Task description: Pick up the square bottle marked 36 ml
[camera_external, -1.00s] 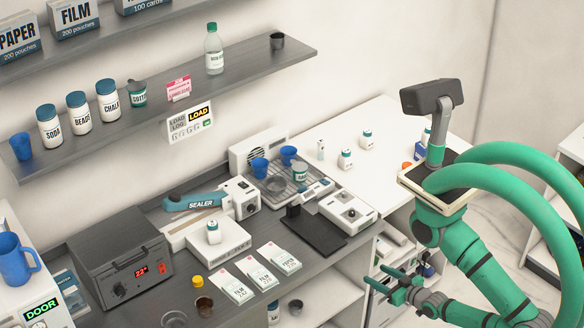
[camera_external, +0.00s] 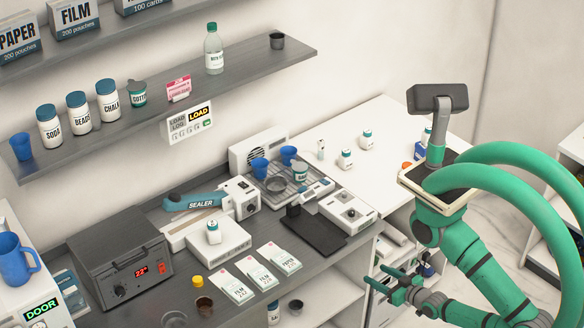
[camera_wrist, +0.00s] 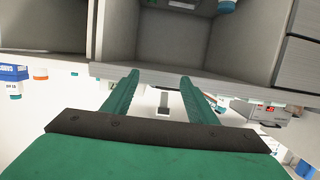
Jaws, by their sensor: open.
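Several small white bottles could be the square bottle, but no 36 ml mark is legible. In the external view, one bottle (camera_external: 213,232) stands on a white scale-like device. Two more, a nearer one (camera_external: 345,160) and a farther one (camera_external: 366,139), stand on the white counter at the back right, near a slim white container (camera_external: 320,149). My gripper (camera_external: 377,277) is low in front of the shelving, below the counter top and apart from these bottles. In the wrist view my gripper (camera_wrist: 159,77) has its fingers spread, with nothing held between them.
The grey bench holds a heater box (camera_external: 122,268), a sealer (camera_external: 195,202), a dark flat pad (camera_external: 313,231) and several paper packets (camera_external: 258,273). Open cubbies (camera_wrist: 185,38) face my gripper. The white counter (camera_external: 388,110) has free room around its bottles.

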